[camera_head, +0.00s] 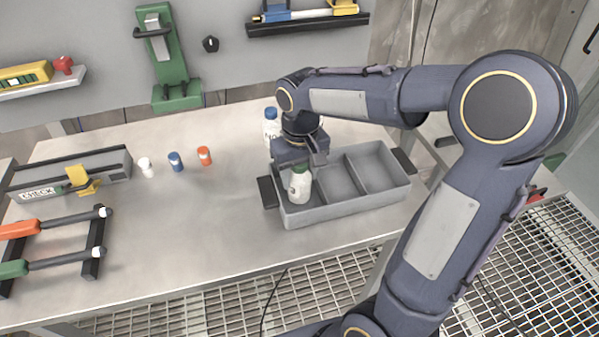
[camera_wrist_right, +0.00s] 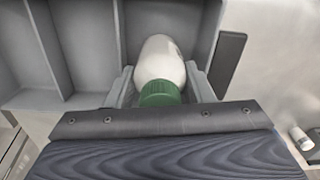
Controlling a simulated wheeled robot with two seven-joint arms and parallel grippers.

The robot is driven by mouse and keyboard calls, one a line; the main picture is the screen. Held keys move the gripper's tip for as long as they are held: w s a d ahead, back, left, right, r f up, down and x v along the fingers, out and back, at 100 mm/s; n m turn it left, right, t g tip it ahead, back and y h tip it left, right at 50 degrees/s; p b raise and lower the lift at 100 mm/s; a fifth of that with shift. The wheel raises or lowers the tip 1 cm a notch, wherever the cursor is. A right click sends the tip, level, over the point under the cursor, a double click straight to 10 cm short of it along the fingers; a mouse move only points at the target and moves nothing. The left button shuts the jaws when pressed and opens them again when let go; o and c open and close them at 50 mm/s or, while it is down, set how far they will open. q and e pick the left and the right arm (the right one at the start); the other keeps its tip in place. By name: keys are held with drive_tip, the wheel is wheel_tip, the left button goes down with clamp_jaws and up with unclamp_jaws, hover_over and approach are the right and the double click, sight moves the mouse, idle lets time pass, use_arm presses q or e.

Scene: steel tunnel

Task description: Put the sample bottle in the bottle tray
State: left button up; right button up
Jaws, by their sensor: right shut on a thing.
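The sample bottle is white with a green cap (camera_head: 300,183). It stands in the left compartment of the grey bottle tray (camera_head: 335,212), close to the front wall. My right gripper (camera_head: 305,165) reaches down over that compartment and is shut on the bottle. In the right wrist view the bottle (camera_wrist_right: 162,65) sits between the two fingers (camera_wrist_right: 163,85), its green cap toward the camera. Whether its base touches the tray floor is hidden. The middle and right compartments are empty. My left gripper is not in view.
A white bottle with a blue cap (camera_head: 271,125) stands behind the tray. A tool rack (camera_head: 60,240) with orange and green handles lies at the left. The table's front middle is clear.

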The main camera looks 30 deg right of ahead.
drive_tip(key=o, duration=0.8)
drive_tip(key=shift+f, duration=0.15)
drive_tip(key=shift+r, duration=0.35)
wheel_tip(320, 180, up, 11)
drive_tip(key=shift+r+p, duration=0.15)
drive_tip(key=shift+p, duration=0.65)
drive_tip(key=shift+s+d+r, duration=0.1)
drive_tip(key=shift+s+r, duration=0.05)
drive_tip(key=shift+s, duration=0.15)
drive_tip(key=s+a+f+t+y, duration=0.1)
drive_tip(key=s+f+t, duration=0.1)
drive_tip(key=s, duration=0.3)
drive_tip(key=s+a+f+t+y, duration=0.1)
drive_tip(key=s+a+f, duration=0.1)
drive_tip(key=s, duration=0.4)
drive_tip(key=s+a+f+t+y, duration=0.1)
drive_tip(key=s+f+t, duration=0.1)
drive_tip(key=s, duration=0.3)
drive_tip(key=shift+s+a+f+m+t+y, duration=0.1)
drive_tip(key=shift+s+f+m+t+y, duration=0.1)
drive_tip(key=shift+f, duration=0.25)
drive_tip(key=shift+s+a+f+m+t+y, duration=0.1)
drive_tip(key=shift+f+m, duration=0.1)
drive_tip(key=shift+f, duration=0.2)
